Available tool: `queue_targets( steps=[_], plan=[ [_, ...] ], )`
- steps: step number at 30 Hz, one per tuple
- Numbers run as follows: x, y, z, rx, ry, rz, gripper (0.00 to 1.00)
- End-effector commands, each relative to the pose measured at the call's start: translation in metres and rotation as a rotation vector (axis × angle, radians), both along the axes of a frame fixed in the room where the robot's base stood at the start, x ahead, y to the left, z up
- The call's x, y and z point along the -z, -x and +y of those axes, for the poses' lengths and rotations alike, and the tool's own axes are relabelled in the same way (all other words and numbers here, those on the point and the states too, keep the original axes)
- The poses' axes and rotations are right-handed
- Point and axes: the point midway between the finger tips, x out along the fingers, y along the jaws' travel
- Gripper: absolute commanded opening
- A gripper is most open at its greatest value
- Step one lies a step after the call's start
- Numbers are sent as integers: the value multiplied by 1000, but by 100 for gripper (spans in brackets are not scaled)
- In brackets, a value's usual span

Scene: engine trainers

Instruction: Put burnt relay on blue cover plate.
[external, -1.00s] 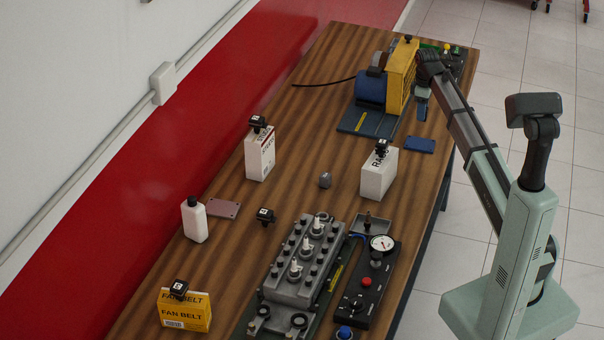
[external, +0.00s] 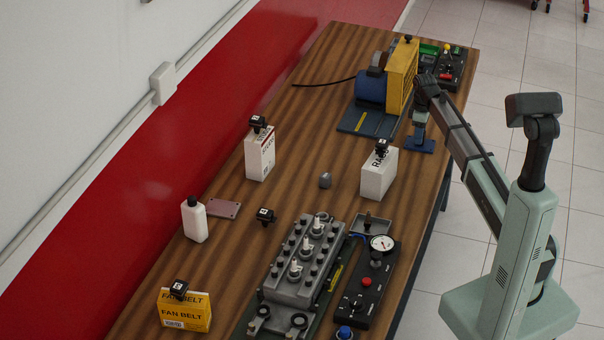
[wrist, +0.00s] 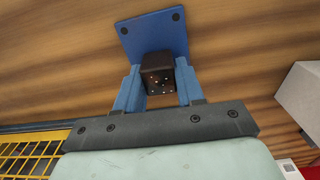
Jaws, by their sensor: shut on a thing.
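The blue cover plate (external: 428,147) lies flat near the right edge of the table, and it shows in the wrist view (wrist: 150,28) with dark holes at its corners. My gripper (external: 419,138) is directly over the plate, pointing down. In the wrist view, my gripper (wrist: 160,82) has its two blue fingers shut on a small black relay (wrist: 158,72) with orange-brown specks on its face. The relay overlaps the near part of the plate in that view. I cannot tell whether it touches the plate. In the external view the relay is hidden by my gripper.
A white box with a black relay on top (external: 378,176) stands just in front of the plate. A blue machine with a yellow mesh guard (external: 402,75) stands behind it to the left. Other relays sit on boxes and on the table (external: 265,215). The middle of the table is fairly clear.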

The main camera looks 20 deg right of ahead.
Motion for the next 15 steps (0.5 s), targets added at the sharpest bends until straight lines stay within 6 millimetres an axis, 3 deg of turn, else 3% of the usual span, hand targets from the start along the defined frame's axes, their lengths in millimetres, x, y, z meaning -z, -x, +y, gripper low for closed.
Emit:
queue_targets(
  steps=[8,9,15],
  plan=[
    [3,0,0,0,0,0,8],
    [3,0,0,0,0,0,42],
    [3,0,0,0,0,0,61]
  ],
)
